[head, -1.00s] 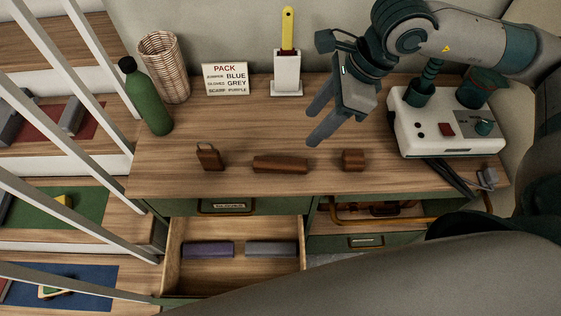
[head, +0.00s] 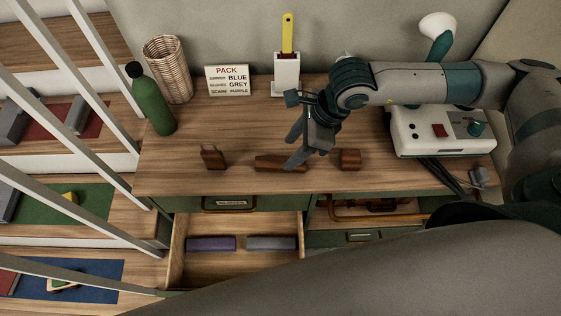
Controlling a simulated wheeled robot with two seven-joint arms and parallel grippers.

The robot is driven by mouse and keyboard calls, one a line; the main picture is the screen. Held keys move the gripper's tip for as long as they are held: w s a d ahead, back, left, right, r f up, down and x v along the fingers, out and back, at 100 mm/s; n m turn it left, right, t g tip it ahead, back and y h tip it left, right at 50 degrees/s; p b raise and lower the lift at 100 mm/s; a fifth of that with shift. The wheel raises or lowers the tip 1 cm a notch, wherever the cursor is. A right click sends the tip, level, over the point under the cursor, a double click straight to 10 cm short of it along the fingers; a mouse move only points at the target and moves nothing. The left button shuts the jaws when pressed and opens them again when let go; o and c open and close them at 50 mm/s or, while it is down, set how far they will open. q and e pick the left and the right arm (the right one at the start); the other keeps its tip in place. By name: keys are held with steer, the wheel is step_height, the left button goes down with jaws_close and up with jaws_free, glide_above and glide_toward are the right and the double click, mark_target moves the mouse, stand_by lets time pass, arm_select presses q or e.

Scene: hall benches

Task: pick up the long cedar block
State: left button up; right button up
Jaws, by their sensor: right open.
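The long cedar block (head: 268,163) is a reddish-brown bar lying on the wooden bench top (head: 210,133), near its front edge. My right gripper (head: 293,152) is open above the block's right part, with its fingers pointing down and to the left. One finger overlaps the block in the picture and hides some of it. I cannot tell whether the finger touches it. Nothing shows between the fingers. My left gripper is out of view.
A brown block with a handle-like top (head: 212,157) stands left of the long block, and a short brown block (head: 350,159) lies to its right. An open drawer (head: 240,272) holds purple and grey bars. Behind stand a green bottle (head: 152,101), basket (head: 168,68), sign and white device (head: 440,136).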

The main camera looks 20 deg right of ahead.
mark_target(282, 162)
steer(key=shift+s+a+f+p, duration=0.1)
steer(key=shift+a+f+p, duration=0.35)
steer(key=shift+p, duration=0.35)
steer(key=p+x, duration=0.1)
steer(key=x, duration=0.2)
steer(key=shift+s+p, duration=0.1)
steer(key=shift+p, duration=0.2)
steer(key=shift+a+f, duration=0.1)
steer(key=shift+f, duration=0.4)
steer(key=c, duration=1.1)
